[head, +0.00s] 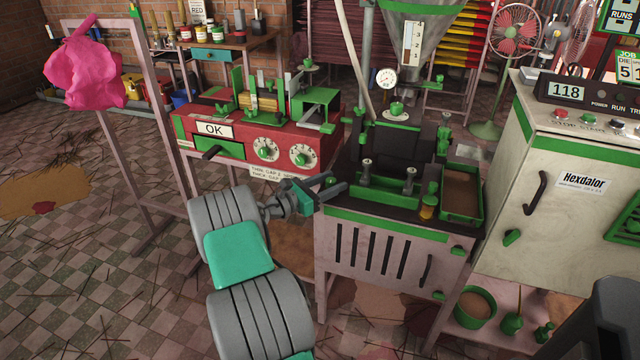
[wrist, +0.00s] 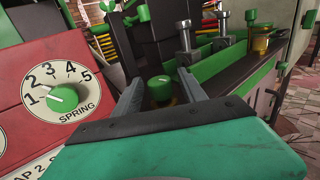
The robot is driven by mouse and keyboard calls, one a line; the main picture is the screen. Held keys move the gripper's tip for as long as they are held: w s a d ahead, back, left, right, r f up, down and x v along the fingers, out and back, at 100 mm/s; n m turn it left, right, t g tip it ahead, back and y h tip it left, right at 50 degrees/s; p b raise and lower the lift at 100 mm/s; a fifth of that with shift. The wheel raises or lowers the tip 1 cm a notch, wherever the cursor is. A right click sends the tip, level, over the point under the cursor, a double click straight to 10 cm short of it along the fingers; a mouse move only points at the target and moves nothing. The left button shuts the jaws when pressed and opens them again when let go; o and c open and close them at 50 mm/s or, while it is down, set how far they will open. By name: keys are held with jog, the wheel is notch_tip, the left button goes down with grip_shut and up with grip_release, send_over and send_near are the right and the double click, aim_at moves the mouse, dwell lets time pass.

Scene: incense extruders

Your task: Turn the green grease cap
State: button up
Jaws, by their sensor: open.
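A round green cap (wrist: 160,84), which looks like the grease cap, sits low on the dark front of the central machine in the wrist view. It lies between my two fingers in that picture, beyond their tips as far as I can tell, and no grip on it shows. My gripper (head: 337,187) is open and points at the left side of the central machine in the head view. It also shows from behind in the wrist view (wrist: 158,92). In the head view I cannot make out this cap behind my gripper.
The red machine (head: 215,143) with its spring dial (wrist: 62,98) stands close on the left. Upright bolts (wrist: 185,42) and an amber cup with a green top (wrist: 260,38) rise beyond my fingers. A brown-filled tray (head: 462,192) is on the right. The white cabinet (head: 545,145) stands farther right.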

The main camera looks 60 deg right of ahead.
jog(key=n+t, duration=0.1)
jog(key=t, duration=0.1)
jog(key=n+t+h+p, duration=0.1)
jog(key=t, duration=0.1)
jog(key=n+t, duration=0.2)
jog(key=shift+s+r+h+p, duration=0.2)
jog(key=shift+r+h+p, duration=0.1)
jog(key=shift+p, duration=0.1)
jog(key=n+t+p, duration=0.2)
jog(key=t+p, duration=0.1)
jog(key=shift+r, duration=0.2)
jog(key=n+t+p, duration=0.1)
jog(key=t+p, duration=0.1)
jog(key=p, duration=0.2)
jog(key=shift+r+n+t, duration=0.1)
jog(key=shift+n+t, duration=0.2)
jog(key=t+p, duration=0.1)
jog(key=p, duration=0.1)
jog(key=n+t+y+p, duration=0.1)
jog(key=p, duration=0.2)
jog(key=shift+w+f+p, duration=0.15)
jog(key=shift+f+p, duration=0.1)
jog(key=shift+p, duration=0.05)
jog(key=shift+f+n+t+p, duration=0.15)
jog(key=shift+n+t+p, duration=0.25)
jog(key=shift+p, duration=0.3)
